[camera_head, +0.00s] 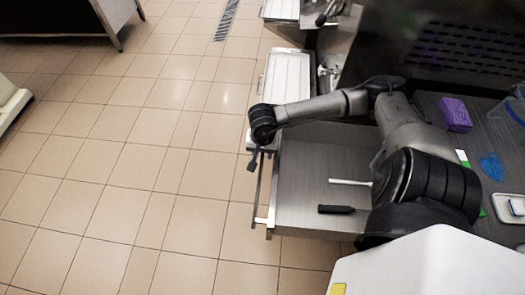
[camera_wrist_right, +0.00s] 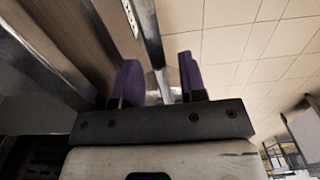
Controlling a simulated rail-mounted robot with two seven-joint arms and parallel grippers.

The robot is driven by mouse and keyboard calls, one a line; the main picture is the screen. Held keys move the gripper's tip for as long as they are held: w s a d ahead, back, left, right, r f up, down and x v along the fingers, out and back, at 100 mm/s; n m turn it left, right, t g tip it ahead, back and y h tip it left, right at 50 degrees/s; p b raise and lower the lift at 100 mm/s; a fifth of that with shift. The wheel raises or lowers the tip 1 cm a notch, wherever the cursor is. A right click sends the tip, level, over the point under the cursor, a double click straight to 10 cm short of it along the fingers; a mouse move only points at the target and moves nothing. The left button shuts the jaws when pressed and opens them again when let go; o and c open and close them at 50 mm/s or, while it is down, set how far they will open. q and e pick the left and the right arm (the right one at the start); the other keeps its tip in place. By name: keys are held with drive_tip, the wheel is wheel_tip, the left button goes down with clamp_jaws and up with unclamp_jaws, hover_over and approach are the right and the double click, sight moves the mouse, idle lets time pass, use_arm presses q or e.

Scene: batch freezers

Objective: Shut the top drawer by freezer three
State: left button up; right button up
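My right gripper (camera_head: 253,163) is at the far part of this bar. In the right wrist view my right gripper (camera_wrist_right: 162,80) has its two purple fingers apart, and the metal bar (camera_wrist_right: 148,40) runs into the gap between them. I cannot see contact with either finger. My left gripper is not in view.
A purple sponge (camera_head: 455,113) and a blue item (camera_head: 491,167) lie further right. The tiled floor (camera_head: 140,180) at left is clear.

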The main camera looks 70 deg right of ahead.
drive_tip(key=shift+c, duration=0.2)
clamp_jaws()
idle(0.3)
